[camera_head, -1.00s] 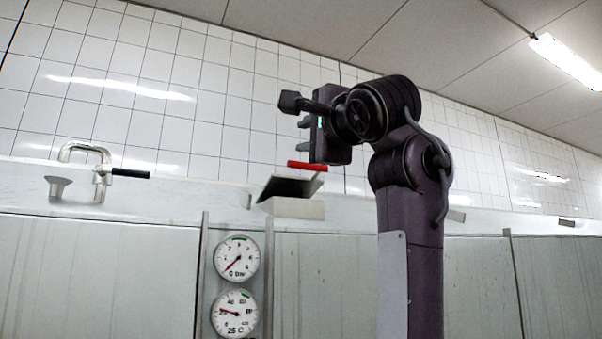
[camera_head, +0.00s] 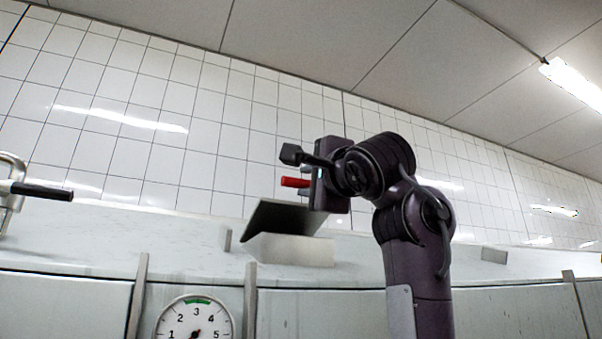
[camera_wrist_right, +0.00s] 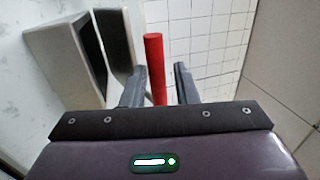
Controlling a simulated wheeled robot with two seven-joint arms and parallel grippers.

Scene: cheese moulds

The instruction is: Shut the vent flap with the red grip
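The vent is a pale box (camera_head: 290,249) on the white ledge, with a dark grey flap (camera_head: 285,217) standing open at a slant. The red grip (camera_head: 294,182) shows above the flap, partly hidden by my right gripper (camera_head: 308,184). In the right wrist view the red grip (camera_wrist_right: 155,68) stands between the two fingers of my right gripper (camera_wrist_right: 159,80), nearer the left finger. A gap shows at the right finger, so the gripper is open. The flap (camera_wrist_right: 118,45) and the dark box opening (camera_wrist_right: 68,60) are left of it. My left gripper is out of view.
A metal clamp with a black handle (camera_head: 42,191) is at the far left. A round dial gauge (camera_head: 195,320) is below, between upright metal strips. A white tiled wall (camera_head: 130,130) rises behind.

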